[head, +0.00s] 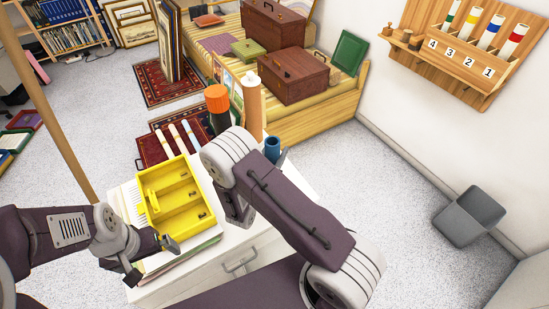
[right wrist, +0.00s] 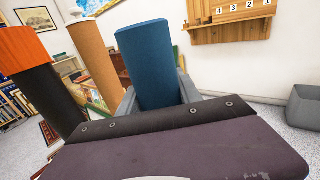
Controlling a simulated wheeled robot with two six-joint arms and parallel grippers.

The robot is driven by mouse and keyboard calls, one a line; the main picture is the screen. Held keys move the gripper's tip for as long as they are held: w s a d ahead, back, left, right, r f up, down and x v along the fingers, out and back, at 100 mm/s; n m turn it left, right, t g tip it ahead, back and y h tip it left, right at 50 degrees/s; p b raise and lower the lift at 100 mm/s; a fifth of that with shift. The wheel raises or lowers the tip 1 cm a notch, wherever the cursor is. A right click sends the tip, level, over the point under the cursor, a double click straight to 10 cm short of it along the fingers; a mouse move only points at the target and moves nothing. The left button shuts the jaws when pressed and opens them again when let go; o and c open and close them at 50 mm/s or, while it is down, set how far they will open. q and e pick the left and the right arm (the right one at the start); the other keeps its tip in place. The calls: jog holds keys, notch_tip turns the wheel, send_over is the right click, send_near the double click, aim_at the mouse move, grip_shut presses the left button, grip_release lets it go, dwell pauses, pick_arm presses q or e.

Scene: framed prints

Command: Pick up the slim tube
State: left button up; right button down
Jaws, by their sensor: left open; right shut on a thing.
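A blue tube (head: 272,146), the slimmest of the standing tubes, shows just past my right forearm. In the right wrist view the blue tube (right wrist: 145,62) stands up between the grey fingers of my right gripper (right wrist: 156,92), which is shut on it. Its lower end is hidden, so I cannot tell whether it touches the surface below. An orange-capped dark tube (head: 218,106) and a tan tube (head: 251,104) stand to its left. My left gripper (head: 151,259) is open and empty by the near end of a yellow tray (head: 148,207).
The yellow tray lies on a white drawer cabinet (head: 237,267), with several white rolls beyond it. A numbered wooden rack (head: 462,56) with colour-banded tubes hangs on the right wall. A grey bin (head: 468,216) stands on the floor below. The floor between cabinet and wall is clear.

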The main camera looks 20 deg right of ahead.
aim_at(274, 144)
notch_tip(274, 144, up, 4)
jog(key=shift+r+p, duration=0.1)
jog(key=shift+p, duration=0.3)
jog(key=s+d+r+p, duration=0.6)
jog(key=s+d+p, duration=0.1)
jog(key=s+p, duration=0.1)
jog(key=shift+s+r+p, duration=0.35)
jog(key=shift+s+p, duration=0.05)
jog(key=shift+s, duration=0.35)
jog(key=shift+a, duration=0.1)
